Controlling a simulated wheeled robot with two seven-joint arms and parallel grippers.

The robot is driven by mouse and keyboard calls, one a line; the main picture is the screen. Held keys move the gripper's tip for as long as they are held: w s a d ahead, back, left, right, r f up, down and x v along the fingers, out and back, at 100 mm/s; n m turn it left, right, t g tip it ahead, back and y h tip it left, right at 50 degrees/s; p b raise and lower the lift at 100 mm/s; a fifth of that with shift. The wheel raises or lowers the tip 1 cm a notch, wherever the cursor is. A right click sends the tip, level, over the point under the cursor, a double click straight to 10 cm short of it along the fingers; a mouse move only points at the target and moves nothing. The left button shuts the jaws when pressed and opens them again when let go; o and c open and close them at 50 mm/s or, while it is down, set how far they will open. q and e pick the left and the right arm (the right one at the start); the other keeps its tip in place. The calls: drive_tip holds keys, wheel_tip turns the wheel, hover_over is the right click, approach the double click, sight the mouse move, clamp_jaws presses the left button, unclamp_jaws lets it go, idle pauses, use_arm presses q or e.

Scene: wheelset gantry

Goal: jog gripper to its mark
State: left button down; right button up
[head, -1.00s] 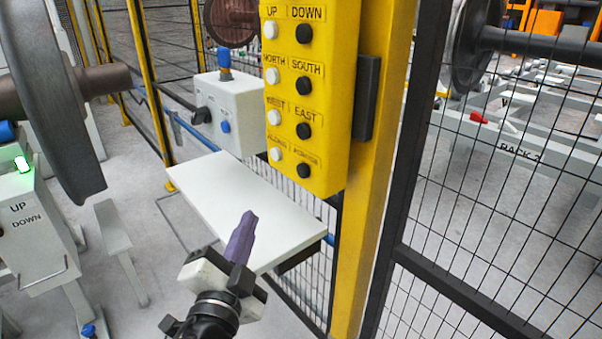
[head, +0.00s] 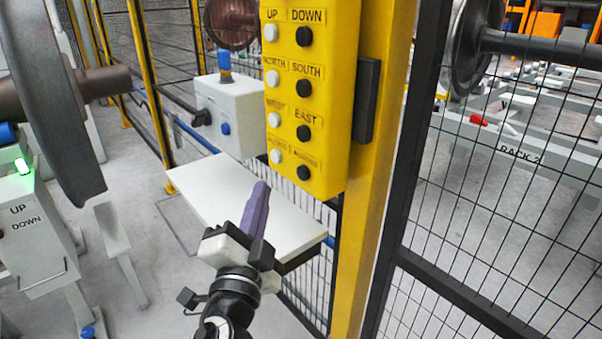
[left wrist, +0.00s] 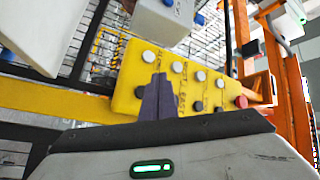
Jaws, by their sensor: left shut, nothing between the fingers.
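A yellow pendant box (head: 308,100) hangs by a yellow post, with a white and a black button column labelled UP, DOWN, NORTH, SOUTH, EAST and more; the lowest labels are too small to read surely. It also shows in the left wrist view (left wrist: 128,88). My left gripper (head: 262,187) has purple fingers, shut and empty, pointing up just below and left of the pendant's lowest buttons, over the white shelf. In the left wrist view the fingers (left wrist: 158,85) overlap the pendant near the white buttons; I see no clear contact. My right gripper is out of view.
The white shelf (head: 215,190) lies under the gripper. A grey control box (head: 230,115) with blue and black knobs stands behind it. The yellow post (head: 375,200) and black mesh fence (head: 500,230) close off the right. A wheel (head: 50,100) hangs at left.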

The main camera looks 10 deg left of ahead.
sight(303, 173)
use_arm(q)
drive_tip(key=shift+w+d+b, duration=0.45)
drive_tip(key=shift+w+d, duration=1.35)
drive_tip(key=shift+w, duration=0.3)
drive_tip(key=shift+w+d, duration=0.1)
drive_tip(key=shift+w, duration=0.05)
idle(0.4)
drive_tip(key=shift+w+d, duration=0.15)
